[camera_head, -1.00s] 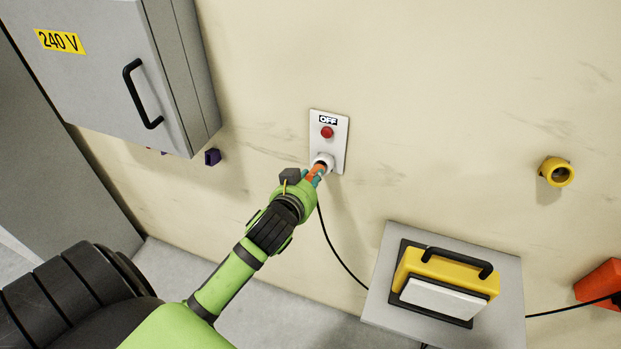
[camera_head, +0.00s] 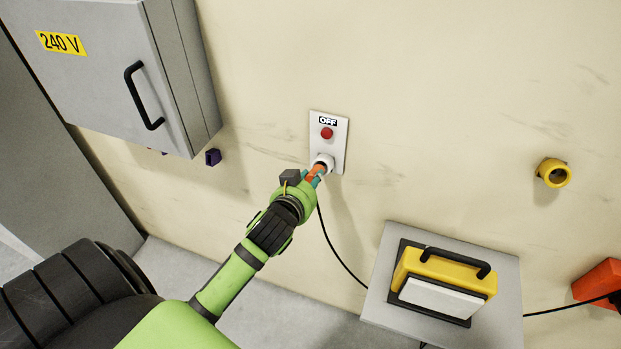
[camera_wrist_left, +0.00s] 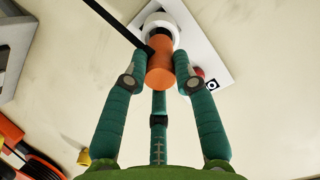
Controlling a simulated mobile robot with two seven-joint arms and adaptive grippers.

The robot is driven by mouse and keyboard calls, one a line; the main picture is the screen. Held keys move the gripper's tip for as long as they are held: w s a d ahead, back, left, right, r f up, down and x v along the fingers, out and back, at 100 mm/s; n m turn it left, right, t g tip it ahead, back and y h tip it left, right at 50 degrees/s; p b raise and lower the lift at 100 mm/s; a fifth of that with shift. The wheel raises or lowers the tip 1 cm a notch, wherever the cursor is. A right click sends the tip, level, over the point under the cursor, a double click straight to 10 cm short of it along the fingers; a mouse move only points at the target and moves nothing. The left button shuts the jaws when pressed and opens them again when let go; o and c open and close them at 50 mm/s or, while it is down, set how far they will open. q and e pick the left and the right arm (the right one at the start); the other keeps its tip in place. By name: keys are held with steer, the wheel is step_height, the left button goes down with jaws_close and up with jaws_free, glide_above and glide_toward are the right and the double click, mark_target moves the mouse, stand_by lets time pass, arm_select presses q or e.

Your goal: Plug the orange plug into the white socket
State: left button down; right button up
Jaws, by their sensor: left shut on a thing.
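The white socket (camera_head: 325,160) sticks out of a white wall plate (camera_head: 341,135) with a red button and an "OFF" label. My left gripper (camera_head: 314,177) is shut on the orange plug (camera_head: 317,170), right in front of the socket. In the left wrist view the green fingers of my left gripper (camera_wrist_left: 164,78) are around the orange plug (camera_wrist_left: 160,70). The plug's front end meets the white socket (camera_wrist_left: 161,27) there and lines up with it. I cannot tell how deep it sits. A black cable hangs from the plug. My right gripper is not in view.
A grey 240 V cabinet (camera_head: 100,75) is on the wall at upper left, with a purple socket (camera_head: 212,157) beside its lower edge. A yellow socket (camera_head: 553,172) is at right. A grey stand with a yellow-framed, black-handled box (camera_head: 443,275) stands at lower right, near an orange object (camera_head: 600,284).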

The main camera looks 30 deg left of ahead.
arm_select(q)
steer(key=shift+b+x, duration=0.4)
steer(key=shift+x, duration=1.7)
steer(key=c, duration=0.9)
jaws_free()
steer(key=v, duration=1.2)
